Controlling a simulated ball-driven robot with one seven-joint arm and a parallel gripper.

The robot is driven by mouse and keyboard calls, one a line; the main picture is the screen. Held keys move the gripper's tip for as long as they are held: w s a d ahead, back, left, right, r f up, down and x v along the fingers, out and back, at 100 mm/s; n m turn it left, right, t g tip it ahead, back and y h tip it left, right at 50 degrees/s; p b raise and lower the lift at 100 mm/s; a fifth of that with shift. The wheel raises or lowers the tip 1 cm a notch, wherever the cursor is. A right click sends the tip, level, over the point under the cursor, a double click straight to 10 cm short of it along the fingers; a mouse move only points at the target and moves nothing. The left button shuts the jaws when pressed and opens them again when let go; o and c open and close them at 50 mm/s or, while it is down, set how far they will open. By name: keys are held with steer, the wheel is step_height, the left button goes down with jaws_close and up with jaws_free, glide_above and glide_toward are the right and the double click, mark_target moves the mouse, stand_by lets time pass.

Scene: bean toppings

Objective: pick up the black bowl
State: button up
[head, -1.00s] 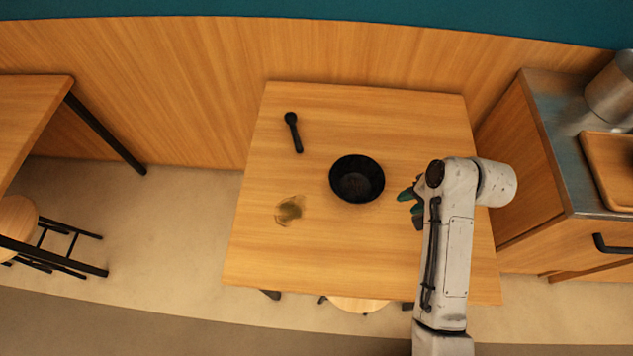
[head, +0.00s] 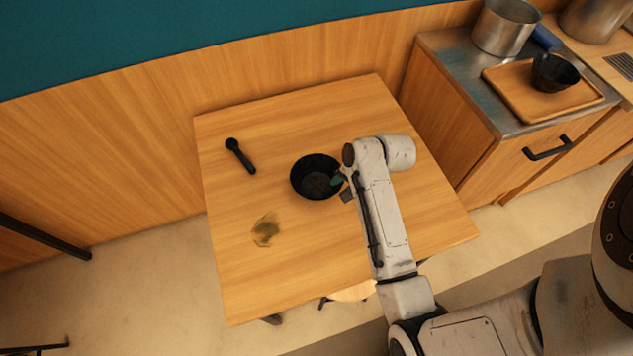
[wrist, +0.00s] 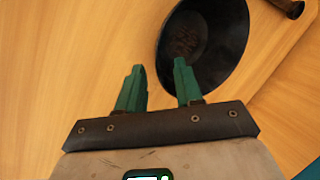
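A round black bowl (head: 312,180) stands upright on the wooden table, near the middle. In the wrist view the bowl (wrist: 212,45) fills the upper middle, and its inside shows. My gripper (head: 342,186) is at the bowl's right rim in the head view. In the wrist view the two green fingers of my gripper (wrist: 158,76) are apart. One finger overlaps the inside of the bowl and the other is outside, with the near rim between them in the picture. I cannot tell whether either finger touches it.
At the right, a counter holds a metal pot (head: 503,28) and a wooden tray (head: 515,88) with another dark bowl (head: 554,73). The table's front is clear.

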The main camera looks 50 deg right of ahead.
mark_target(340, 187)
steer(key=shift+x, duration=2.25)
steer(key=shift+a, duration=0.2)
jaws_close()
